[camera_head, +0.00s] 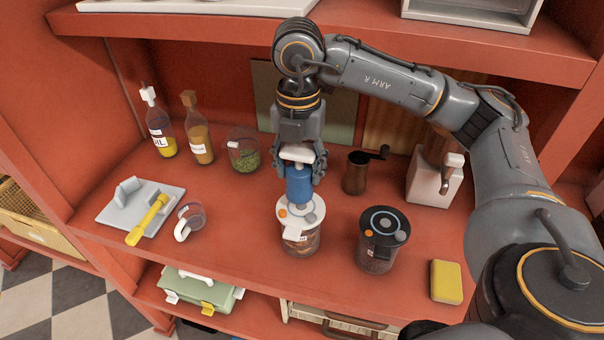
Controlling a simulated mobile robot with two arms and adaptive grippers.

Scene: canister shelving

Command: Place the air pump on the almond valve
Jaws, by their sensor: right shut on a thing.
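The air pump (299,183) has a blue body and a white handle on top. My right gripper (299,172) points down and is shut on it, with its fingers on either side. The pump is upright over a clear canister (300,240) with brown contents and a white lid (318,213), probably the almond one; its label is too small to read. The pump's lower end overlaps the lid's middle and hides any valve there. I cannot tell whether it touches. An orange spot shows at the lid's left. My left gripper is not in view.
A black-lidded canister (382,240) stands to the right, with a yellow sponge (446,282) near the front edge. A grinder (356,173) stands behind. A glass cup (189,220), grey tray (115,213) with yellow tool (148,220), bottles (159,128) and a jar (243,155) are left.

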